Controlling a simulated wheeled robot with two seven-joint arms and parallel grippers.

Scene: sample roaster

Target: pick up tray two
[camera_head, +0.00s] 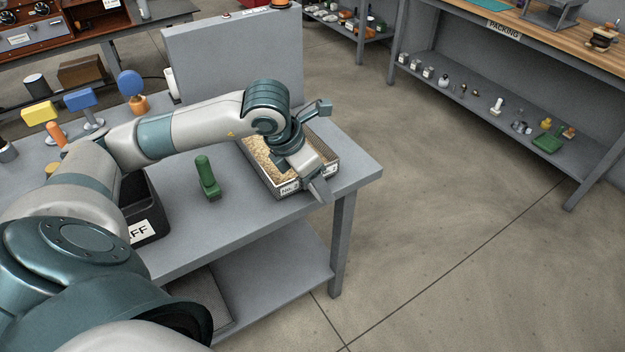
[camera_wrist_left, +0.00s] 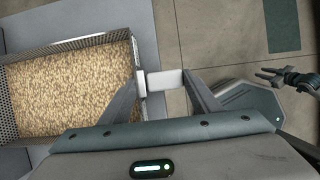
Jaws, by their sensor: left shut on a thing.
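A tray (camera_head: 289,189) with mesh sides and a front label that seems to read NO. 2 sits at the right end of the grey table. It is filled with pale beans or grain. In the left wrist view the tray (camera_wrist_left: 138,92) is at the left.
A green-handled tool (camera_head: 207,178) stands on the table (camera_head: 235,228) left of the tray. A dark labelled bin (camera_head: 148,205) is farther left. A grey panel (camera_head: 230,58) stands behind. Open floor lies right, before the packing bench (camera_head: 480,95).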

